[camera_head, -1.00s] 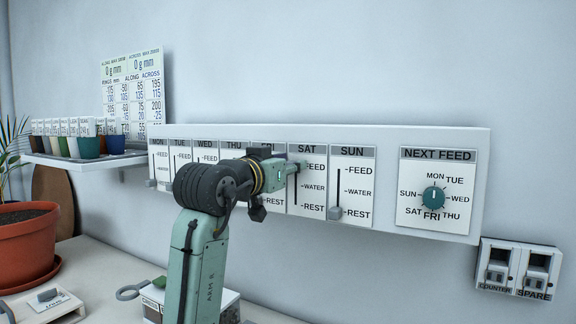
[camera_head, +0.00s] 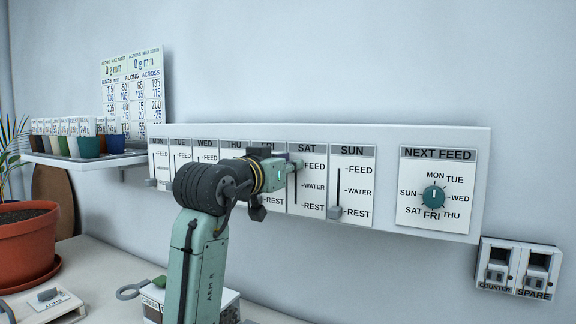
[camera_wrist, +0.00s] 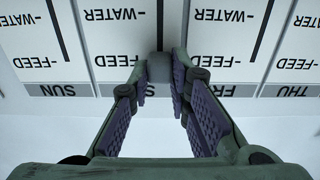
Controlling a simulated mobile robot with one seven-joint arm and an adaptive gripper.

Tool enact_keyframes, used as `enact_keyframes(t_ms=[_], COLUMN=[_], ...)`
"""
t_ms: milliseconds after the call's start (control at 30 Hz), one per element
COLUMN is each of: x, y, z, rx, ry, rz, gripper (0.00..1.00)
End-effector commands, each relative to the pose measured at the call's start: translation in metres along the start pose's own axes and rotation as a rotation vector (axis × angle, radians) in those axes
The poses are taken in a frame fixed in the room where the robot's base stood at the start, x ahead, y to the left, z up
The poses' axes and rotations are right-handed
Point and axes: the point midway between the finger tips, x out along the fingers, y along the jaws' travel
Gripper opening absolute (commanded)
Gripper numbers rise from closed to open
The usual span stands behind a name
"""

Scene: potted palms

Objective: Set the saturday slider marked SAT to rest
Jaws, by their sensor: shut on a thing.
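The SAT slider panel (camera_head: 312,198) is on the white wall board, with FEED at the top, WATER in the middle and REST at the bottom. My gripper (camera_head: 297,165) reaches its upper part at FEED level. In the upside-down wrist view, my gripper (camera_wrist: 163,80) has its two purple-padded fingers shut on the grey SAT slider knob (camera_wrist: 159,66). The knob stands at the FEED end of its slot. In the head view the fingers hide the knob. The SAT slot below it shows bare down to REST.
The SUN slider knob (camera_head: 336,213) sits at REST, right beside the SAT panel. The NEXT FEED dial (camera_head: 433,197) is further right, its mark upward. My arm covers parts of the THU and FRI panels. Open air lies in front of the board's right part.

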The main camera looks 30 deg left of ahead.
Motion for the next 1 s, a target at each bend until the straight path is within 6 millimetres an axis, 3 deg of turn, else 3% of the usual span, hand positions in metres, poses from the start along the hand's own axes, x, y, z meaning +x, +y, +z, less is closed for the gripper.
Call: enact_keyframes(t_ms=[400,833,867,1000], x=[0.000,0.000,0.000,0.000], y=[0.001,0.000,0.000,0.000], z=[0.086,0.096,0.096,0.096], rx=[-0.003,-0.001,-0.001,-0.001], ry=[0.000,-0.006,-0.007,-0.006], rz=[0.002,0.001,0.001,0.001], gripper=[0.00,0.00,0.18,0.28])
